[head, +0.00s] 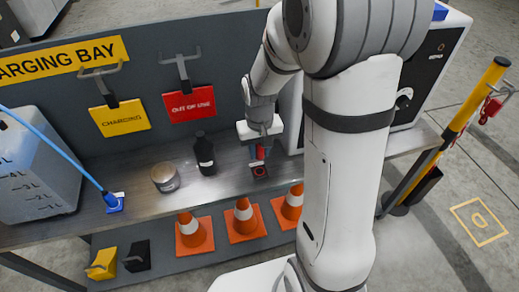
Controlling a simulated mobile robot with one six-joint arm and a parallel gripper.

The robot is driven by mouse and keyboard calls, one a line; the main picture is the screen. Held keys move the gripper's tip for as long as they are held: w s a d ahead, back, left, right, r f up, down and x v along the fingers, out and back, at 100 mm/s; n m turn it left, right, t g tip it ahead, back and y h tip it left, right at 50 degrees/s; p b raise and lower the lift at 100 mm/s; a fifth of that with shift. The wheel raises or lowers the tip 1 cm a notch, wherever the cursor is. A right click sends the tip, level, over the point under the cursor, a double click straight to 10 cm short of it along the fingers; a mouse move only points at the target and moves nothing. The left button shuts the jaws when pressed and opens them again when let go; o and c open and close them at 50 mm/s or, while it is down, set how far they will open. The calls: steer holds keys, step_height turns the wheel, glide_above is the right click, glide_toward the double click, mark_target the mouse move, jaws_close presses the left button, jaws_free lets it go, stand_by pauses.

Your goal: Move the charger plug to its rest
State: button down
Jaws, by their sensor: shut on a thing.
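My gripper (260,155) points down over the middle of the bench, shut on a small red piece (261,152). The red piece is mostly hidden by the fingers, and I cannot tell whether it is the charger plug. Directly below is a small dark square block (259,171) with a red mark on top; whether the held piece touches it is unclear. At the bench's left end, a blue plug (111,199) on a blue cable (58,146) stands on a blue square base (116,207).
A tin (165,178) and a black bottle (204,154) stand left of my gripper on the bench (140,205). A grey container (35,170) fills the left end. Yellow (118,118) and red (190,104) signs hang behind. Traffic cones (245,218) stand below the front edge.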

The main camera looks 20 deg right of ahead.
steer(key=shift+f+b, duration=2.3)
steer(key=shift+f, duration=0.6)
steer(key=shift+s, duration=0.1)
steer(key=shift+f, duration=0.6)
stand_by(0.3)
steer(key=c, duration=1.1)
jaws_free()
steer(key=shift+o, duration=0.2)
steer(key=shift+r+p, duration=0.9)
steer(key=shift+r, duration=3.05)
step_height(320, 180, up, 12)
steer(key=p, duration=0.7)
glide_above(260, 172)
steer(key=s, duration=0.4)
steer(key=s+r+t+p, duration=0.2)
steer(key=s+r+p, duration=0.7)
steer(key=r, duration=0.5)
steer(key=shift+s+r+t+p, duration=0.2)
steer(key=shift+s+t+p, duration=0.1)
steer(key=shift+p, duration=0.25)
